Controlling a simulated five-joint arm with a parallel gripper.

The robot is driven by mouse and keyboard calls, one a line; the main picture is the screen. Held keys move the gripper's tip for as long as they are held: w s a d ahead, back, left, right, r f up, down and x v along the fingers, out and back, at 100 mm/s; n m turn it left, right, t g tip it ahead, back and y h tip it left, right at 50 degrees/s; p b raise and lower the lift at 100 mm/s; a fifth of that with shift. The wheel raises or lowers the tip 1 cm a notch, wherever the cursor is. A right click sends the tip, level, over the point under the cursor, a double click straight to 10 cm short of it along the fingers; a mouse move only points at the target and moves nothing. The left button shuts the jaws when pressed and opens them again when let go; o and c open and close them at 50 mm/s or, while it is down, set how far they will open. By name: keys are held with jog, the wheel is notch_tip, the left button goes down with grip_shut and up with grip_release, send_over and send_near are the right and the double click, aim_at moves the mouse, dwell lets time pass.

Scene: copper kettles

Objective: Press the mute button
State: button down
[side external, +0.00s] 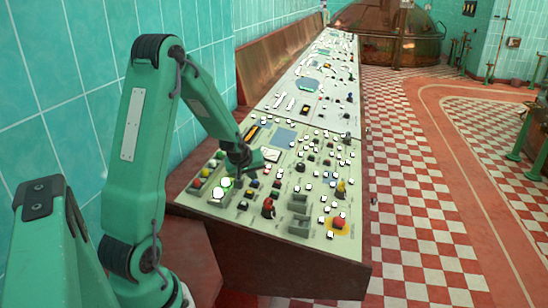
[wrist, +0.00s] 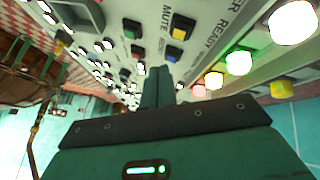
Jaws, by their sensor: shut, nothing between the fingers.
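In the wrist view a "MUTE" label (wrist: 165,18) is printed on the pale panel. A yellow button (wrist: 181,28) sits just right of it and a green button (wrist: 131,29) to its left. I cannot be sure which one the label names. A blue button (wrist: 172,53) and a red button (wrist: 137,51) sit below these. My gripper (wrist: 158,74) is shut and empty, its fingertips just below the blue and red buttons in the picture. In the side view my gripper (side external: 238,170) is low over the console's near left part. Contact cannot be told.
The long console (side external: 262,216) carries many small buttons and switches. A row of lit lamps (wrist: 239,62) runs right of the fingers in the wrist view. A red mushroom button (side external: 338,222) is at the near right. A copper kettle (side external: 385,35) stands far back.

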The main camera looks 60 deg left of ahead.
aim_at(251, 194)
jog(key=shift+s+a+f, duration=0.15)
jog(key=shift+f, duration=0.7)
jog(key=shift+s+a+f, duration=0.1)
jog(key=shift+f, duration=0.75)
jog(key=shift+f, duration=0.15)
dwell(0.8)
jog(key=shift+s+a+f, duration=0.1)
jog(key=shift+f, duration=0.2)
jog(key=shift+f, duration=0.35)
dwell(1.1)
jog(key=shift+r, duration=0.8)
jog(key=shift+r, duration=0.15)
jog(key=shift+w+d+r, duration=0.15)
jog(key=shift+r, duration=0.6)
jog(key=shift+w+d+r, duration=0.1)
jog(key=shift+d+r, duration=0.05)
jog(key=shift+r, duration=0.65)
jog(key=shift+w+d+r, duration=0.15)
jog(key=shift+r, duration=0.6)
